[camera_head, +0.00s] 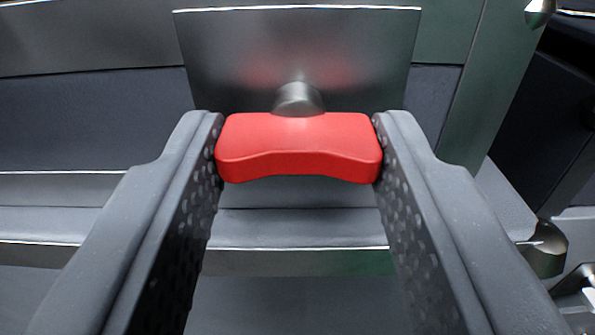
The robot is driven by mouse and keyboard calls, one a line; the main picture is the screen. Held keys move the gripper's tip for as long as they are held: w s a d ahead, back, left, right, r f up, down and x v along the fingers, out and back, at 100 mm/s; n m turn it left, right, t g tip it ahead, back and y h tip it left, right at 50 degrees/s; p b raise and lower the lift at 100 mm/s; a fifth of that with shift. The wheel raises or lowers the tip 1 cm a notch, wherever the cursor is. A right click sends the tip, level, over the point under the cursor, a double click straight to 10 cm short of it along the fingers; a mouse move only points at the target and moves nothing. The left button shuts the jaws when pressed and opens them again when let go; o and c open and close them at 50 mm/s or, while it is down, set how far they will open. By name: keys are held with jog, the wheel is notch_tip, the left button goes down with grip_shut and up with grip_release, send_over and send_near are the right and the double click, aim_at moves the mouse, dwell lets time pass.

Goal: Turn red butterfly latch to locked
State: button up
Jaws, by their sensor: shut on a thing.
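The red butterfly latch (298,148) is in the upper middle of the view, its wide wing lying level from left to right. A round metal stem (298,99) joins it to a shiny metal plate (296,45) behind, which mirrors its red. My gripper (299,150) is shut on the latch. One dark, dimpled finger pad touches each of its short ends. The rest of the latch's back side is hidden.
Grey panels with bright metal edges (300,248) run across behind and below the latch. A greenish metal upright (490,90) stands to the right. Rounded metal knobs (545,248) show at the right edge.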

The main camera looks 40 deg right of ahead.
dwell(0.3)
jog(key=o, duration=1)
jog(key=p+v, duration=0.2)
jog(key=v, duration=1.1)
jog(key=shift+s+a+p, duration=0.25)
jog(key=shift+s+p, duration=0.1)
jog(key=shift+p, duration=0.05)
